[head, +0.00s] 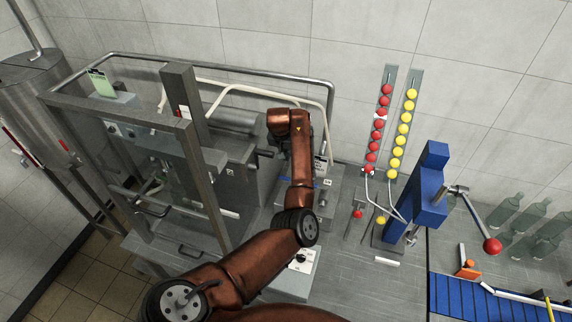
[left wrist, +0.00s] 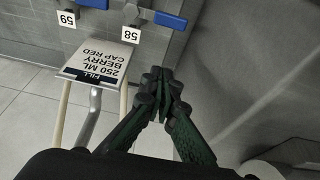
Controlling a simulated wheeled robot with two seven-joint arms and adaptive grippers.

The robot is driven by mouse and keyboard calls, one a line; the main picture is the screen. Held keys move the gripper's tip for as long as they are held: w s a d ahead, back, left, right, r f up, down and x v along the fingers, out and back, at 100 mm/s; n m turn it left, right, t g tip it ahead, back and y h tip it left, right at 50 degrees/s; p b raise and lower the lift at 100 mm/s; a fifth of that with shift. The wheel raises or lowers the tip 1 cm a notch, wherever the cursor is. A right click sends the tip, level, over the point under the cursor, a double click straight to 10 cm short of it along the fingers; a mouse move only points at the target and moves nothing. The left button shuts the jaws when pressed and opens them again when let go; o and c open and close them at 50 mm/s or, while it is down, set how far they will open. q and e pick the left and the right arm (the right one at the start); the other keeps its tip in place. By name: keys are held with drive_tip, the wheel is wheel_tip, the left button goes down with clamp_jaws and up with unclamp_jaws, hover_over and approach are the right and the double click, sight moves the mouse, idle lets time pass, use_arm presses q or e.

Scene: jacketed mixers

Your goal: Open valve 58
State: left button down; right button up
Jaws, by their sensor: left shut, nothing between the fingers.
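In the left wrist view, the tag of valve 58 (left wrist: 128,35) is upside down near the top, with a blue handle (left wrist: 170,20) just to its upper right. My left gripper (left wrist: 160,76) is shut and empty. Its dark fingertips meet below that handle in the picture and look apart from it. In the head view my copper-coloured left arm reaches up to the bench beside the machine; the arm hides much of the valve area, and I cannot clearly make out its fingers there. My right gripper is not in view.
Tag 59 (left wrist: 67,19) and another blue handle (left wrist: 95,3) are beside valve 58. A fill card (left wrist: 103,62) reads 250 ml berry, cap red. In the head view, a framed machine (head: 205,165) stands left; a blue press (head: 425,185) and cap racks (head: 380,120) stand right.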

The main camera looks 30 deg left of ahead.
sight(284, 178)
use_arm(q)
drive_tip(key=p+x, duration=0.1)
drive_tip(key=x, duration=0.8)
drive_tip(key=shift+s+d+p, duration=0.25)
drive_tip(key=shift+s+p, duration=0.25)
drive_tip(key=shift+p, duration=0.1)
drive_tip(key=s, duration=0.1)
drive_tip(key=s+p, duration=0.1)
drive_tip(key=shift+s+d+f, duration=0.1)
drive_tip(key=shift+s+d, duration=0.15)
drive_tip(key=shift+s, duration=0.15)
drive_tip(key=shift+d, duration=0.2)
